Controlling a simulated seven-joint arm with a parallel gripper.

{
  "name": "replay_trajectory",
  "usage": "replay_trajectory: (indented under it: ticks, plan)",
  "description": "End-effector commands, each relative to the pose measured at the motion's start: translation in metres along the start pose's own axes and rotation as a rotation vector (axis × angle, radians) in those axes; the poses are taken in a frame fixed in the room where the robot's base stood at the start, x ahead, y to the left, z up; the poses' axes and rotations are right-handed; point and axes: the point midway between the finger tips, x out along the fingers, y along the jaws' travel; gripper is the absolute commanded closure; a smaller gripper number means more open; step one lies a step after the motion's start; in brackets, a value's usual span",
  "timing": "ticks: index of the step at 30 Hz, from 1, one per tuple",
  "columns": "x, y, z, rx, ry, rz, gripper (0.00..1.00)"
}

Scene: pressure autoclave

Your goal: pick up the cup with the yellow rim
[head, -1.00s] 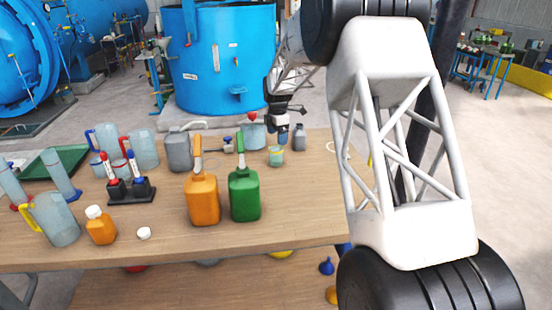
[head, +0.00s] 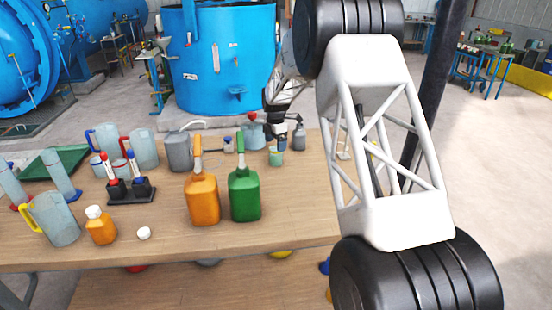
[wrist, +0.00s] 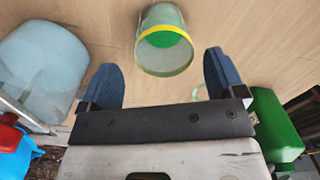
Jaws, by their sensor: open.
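The cup with the yellow rim (head: 276,158) stands on the wooden table, towards its far right side in the head view. In the wrist view the cup (wrist: 164,52) is at top centre, with its yellow rim facing the camera and green showing inside. My gripper (wrist: 160,64) is open and empty. Its two blue fingers lie left and right of the cup in that picture, with the cup showing between and beyond the tips. In the head view my gripper (head: 281,142) is just above and behind the cup; whether they touch cannot be told.
A green bottle (head: 244,193) and an orange bottle (head: 202,198) stand nearer the front. In the wrist view a pale blue vessel (wrist: 42,68) is left.

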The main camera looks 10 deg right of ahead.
Motion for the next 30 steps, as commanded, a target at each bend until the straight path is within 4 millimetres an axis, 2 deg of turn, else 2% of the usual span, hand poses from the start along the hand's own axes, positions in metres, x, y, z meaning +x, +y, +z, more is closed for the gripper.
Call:
replay_trajectory:
  ticks: [14,30]
  plan:
    - [0.007,-0.001,0.0,0.0,0.0,0.0,0.11]
    - [0.055,-0.004,0.0,0.0,0.0,0.0,0.11]
